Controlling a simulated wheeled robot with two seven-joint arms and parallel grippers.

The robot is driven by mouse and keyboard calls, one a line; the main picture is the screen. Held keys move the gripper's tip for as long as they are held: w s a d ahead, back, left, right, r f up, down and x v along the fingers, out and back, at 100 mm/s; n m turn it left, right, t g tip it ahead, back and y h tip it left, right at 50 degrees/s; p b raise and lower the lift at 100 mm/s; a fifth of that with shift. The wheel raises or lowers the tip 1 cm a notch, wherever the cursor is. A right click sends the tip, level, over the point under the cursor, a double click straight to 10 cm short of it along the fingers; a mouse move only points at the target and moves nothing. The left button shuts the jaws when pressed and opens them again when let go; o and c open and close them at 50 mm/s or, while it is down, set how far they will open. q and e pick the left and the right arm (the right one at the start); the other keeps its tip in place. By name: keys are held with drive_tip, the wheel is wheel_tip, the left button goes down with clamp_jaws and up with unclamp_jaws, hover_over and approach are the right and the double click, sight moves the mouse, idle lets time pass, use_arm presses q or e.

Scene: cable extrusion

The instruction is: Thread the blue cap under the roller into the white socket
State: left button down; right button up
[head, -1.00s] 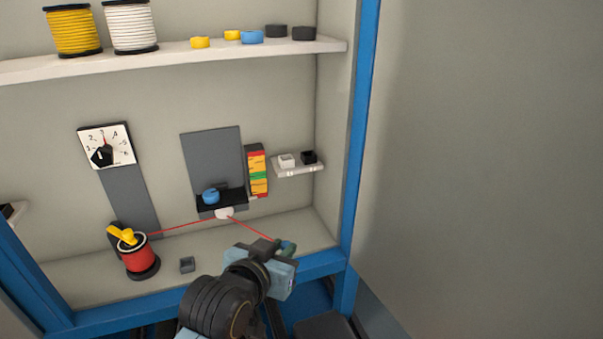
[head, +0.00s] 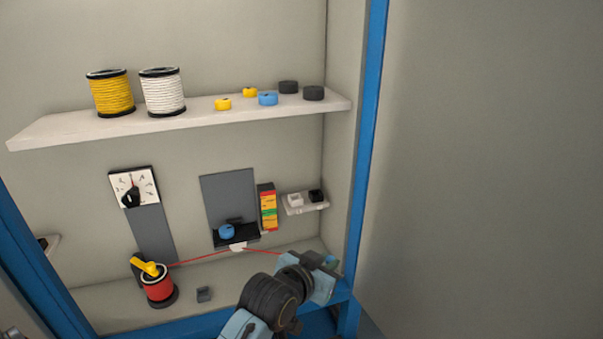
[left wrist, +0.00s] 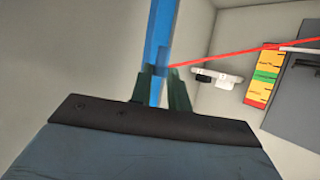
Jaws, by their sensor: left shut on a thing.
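My left gripper (head: 330,262) is at the lower right of the head view. Its green fingers (left wrist: 164,88) are shut on the end of the red cable (left wrist: 240,52), where a bluish piece, apparently the blue cap (left wrist: 162,60), shows between the tips. The cable runs from the red spool (head: 158,285) past the white roller (head: 238,247), under the black ledge, to my gripper. The white socket (head: 295,200) sits beside a black one (head: 315,195) on a small wall shelf, above and left of my gripper. My right gripper is out of view.
A blue knob (head: 226,231) sits on the black ledge before a grey panel (head: 229,192). A coloured scale (head: 268,207) stands between panel and socket shelf. Spare caps and spools stand on the upper shelf (head: 190,120). A blue post (head: 362,140) bounds the right side.

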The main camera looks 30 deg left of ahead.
use_arm(q)
drive_tip(key=w+a+r+p, duration=0.5)
drive_tip(key=p, duration=0.3)
use_arm(e)
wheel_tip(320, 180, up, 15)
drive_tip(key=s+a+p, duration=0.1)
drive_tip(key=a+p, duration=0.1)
drive_tip(key=p, duration=0.3)
use_arm(q)
wheel_tip(320, 180, up, 2)
drive_tip(key=r+n+b, duration=0.1)
drive_tip(key=b, duration=0.6)
hover_over(291, 201)
drive_tip(key=shift+a+f+y, duration=0.1)
drive_tip(key=shift+f+y, duration=0.15)
drive_tip(key=shift+y, duration=0.15)
drive_tip(key=shift+f, duration=0.5)
drive_tip(key=shift+f+b, duration=0.75)
drive_tip(key=shift+f, duration=0.2)
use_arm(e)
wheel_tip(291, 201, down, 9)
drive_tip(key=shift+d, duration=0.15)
use_arm(q)
drive_tip(key=shift+f, duration=0.3)
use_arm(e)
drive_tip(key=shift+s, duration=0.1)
use_arm(q)
drive_tip(key=c, duration=1.3)
unclamp_jaws()
drive_tip(key=shift+o, duration=0.2)
